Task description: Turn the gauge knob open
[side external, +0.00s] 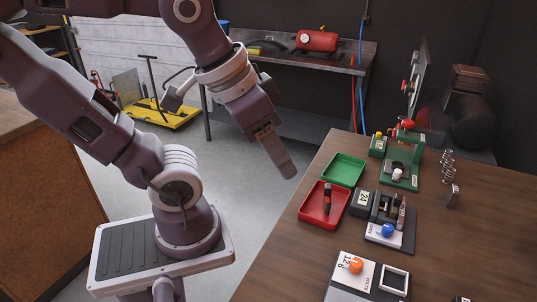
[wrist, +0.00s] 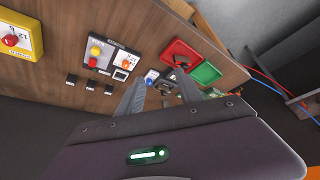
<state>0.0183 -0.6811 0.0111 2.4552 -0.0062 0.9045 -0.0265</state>
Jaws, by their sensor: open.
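Several knobs show, and I cannot tell which is the gauge knob. On the wooden bench, an orange knob (side external: 356,265) sits on a white plate with printed numbers, and a blue knob (side external: 388,230) sits on a dark-framed unit near a "24" display. A white knob (side external: 397,174) is on a green unit behind.
A red tray (side external: 311,217) holding a dark object and a green tray (side external: 343,168) lie along the bench's left edge. A spring-like metal stand (side external: 449,168) is farther right. A red tank (side external: 318,40) stands on the back bench. The bench's right side is mostly bare.

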